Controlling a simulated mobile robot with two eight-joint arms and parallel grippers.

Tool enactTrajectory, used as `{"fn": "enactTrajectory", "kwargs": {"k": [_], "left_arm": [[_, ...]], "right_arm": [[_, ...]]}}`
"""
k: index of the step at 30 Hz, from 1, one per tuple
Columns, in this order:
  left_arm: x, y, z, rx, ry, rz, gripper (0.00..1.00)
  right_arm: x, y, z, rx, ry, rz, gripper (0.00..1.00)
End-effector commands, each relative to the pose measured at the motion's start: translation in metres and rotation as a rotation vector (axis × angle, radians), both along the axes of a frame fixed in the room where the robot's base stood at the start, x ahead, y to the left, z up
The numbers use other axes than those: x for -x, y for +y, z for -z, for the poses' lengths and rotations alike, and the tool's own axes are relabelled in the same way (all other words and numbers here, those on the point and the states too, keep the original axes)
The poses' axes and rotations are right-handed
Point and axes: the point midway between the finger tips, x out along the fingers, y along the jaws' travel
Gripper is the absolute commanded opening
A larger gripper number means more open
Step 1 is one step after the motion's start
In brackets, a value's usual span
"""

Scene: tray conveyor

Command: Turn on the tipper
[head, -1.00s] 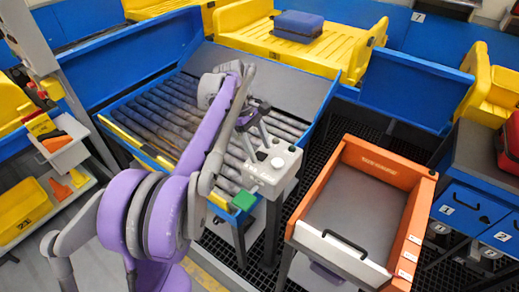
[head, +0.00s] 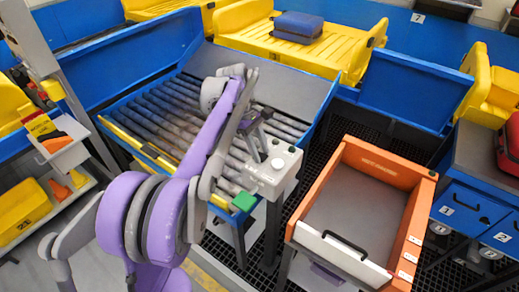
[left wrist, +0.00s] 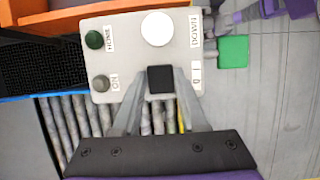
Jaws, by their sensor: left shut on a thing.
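The tipper's grey control box (head: 275,171) stands at the front right corner of the roller bed (head: 165,112). In the left wrist view its face (left wrist: 122,62) carries a white round button (left wrist: 157,29), a dark green button (left wrist: 95,40), a grey round button (left wrist: 101,83) and a black square knob (left wrist: 160,79) by an "I 0" label. My left gripper (head: 262,152) is at the box; its fingertips (left wrist: 160,88) are shut on either side of the black knob. My right gripper is not in view.
A green block (head: 244,201) sticks out from the box's near side. An orange-rimmed tray (head: 415,217) stands to the right. A yellow tray (head: 340,55) with a blue case (head: 298,25) is behind. Blue side panels (head: 405,88) border the rollers and the back.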

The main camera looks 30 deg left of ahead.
Motion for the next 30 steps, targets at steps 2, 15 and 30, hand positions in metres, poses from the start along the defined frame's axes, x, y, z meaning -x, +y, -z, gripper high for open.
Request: {"fn": "enactTrajectory", "kwargs": {"k": [2, 15, 30], "left_arm": [[0.0005, -0.0043, -0.0013, -0.065, -0.005, 0.004, 0.0], [0.0009, -0.0092, 0.0006, -0.305, -0.024, 0.0, 0.0], [0.0009, -0.0092, 0.0005, -0.302, -0.024, 0.0, 0.72]], "right_arm": [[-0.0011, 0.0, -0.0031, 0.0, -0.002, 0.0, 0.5], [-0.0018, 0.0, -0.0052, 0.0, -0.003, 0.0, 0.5], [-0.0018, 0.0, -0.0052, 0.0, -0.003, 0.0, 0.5]]}}
